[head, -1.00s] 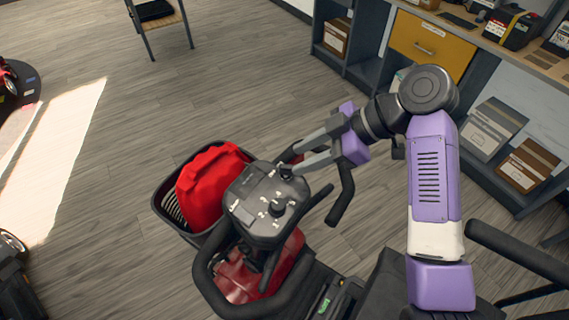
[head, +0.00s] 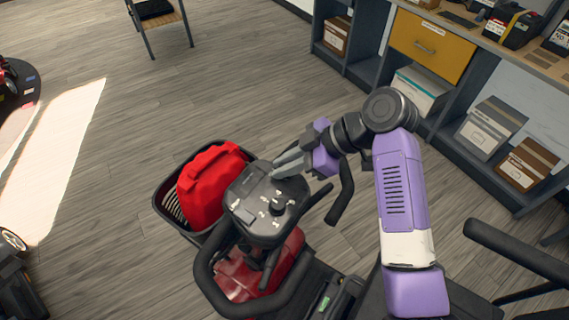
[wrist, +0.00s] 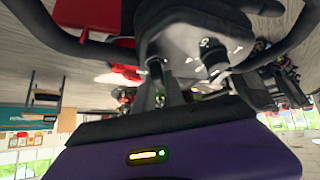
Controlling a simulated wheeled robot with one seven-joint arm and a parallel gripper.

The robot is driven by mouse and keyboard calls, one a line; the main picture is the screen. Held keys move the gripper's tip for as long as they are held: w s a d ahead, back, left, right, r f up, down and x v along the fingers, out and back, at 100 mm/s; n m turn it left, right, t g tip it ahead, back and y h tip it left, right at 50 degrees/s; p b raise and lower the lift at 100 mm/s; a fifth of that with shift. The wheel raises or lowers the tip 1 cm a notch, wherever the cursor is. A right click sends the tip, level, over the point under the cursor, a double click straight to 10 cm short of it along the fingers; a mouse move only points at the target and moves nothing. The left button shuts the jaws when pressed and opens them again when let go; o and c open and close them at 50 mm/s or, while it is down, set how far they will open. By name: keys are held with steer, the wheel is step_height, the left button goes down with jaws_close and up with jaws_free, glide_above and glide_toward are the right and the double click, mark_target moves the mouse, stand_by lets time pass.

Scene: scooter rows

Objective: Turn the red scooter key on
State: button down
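The red scooter (head: 255,272) stands below my arm, with its dark console (head: 248,197) between the handlebars. My gripper (head: 275,168) reaches the console's upper right edge from the right. Its two grey fingers show a gap between them in the head view, so it looks open. The small black key spot by the fingertips is now hidden there, and I cannot make out the key itself or any contact. A black knob (head: 278,206) stands lower on the console, apart from the fingers. In the wrist view the console (wrist: 185,35) lies just ahead of the fingers.
The black handlebar loop (head: 205,285) and right grip (head: 347,195) flank the console. Shelves with a yellow drawer (head: 430,45) and boxes stand at right. Open floor lies behind.

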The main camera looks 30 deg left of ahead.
steer(key=shift+r+m+p, duration=0.1)
steer(key=shift+m+p, duration=0.2)
steer(key=shift+p, duration=0.05)
steer(key=m+t+p, duration=0.2)
steer(key=shift+r+m+y, duration=0.15)
steer(key=shift+m+y, duration=0.15)
steer(key=shift+m, duration=0.1)
steer(key=m+t+p, duration=0.2)
steer(key=m+p, duration=0.1)
steer(key=shift+w+m+t, duration=0.15)
steer(key=shift+m+t, duration=0.15)
steer(key=shift+m, duration=0.1)
steer(key=m+t+p, duration=0.2)
steer(key=m+p, duration=0.1)
steer(key=shift+w+h, duration=0.1)
steer(key=shift+h, duration=0.3)
steer(key=shift+w+m+t+h+p, duration=0.1)
steer(key=shift+m+t+h+p, duration=0.3)
steer(key=shift+m+p, duration=0.6)
steer(key=shift+f+m+t, duration=0.2)
steer(key=shift+m+t, duration=0.1)
steer(key=c, duration=1.4)
jaws_free()
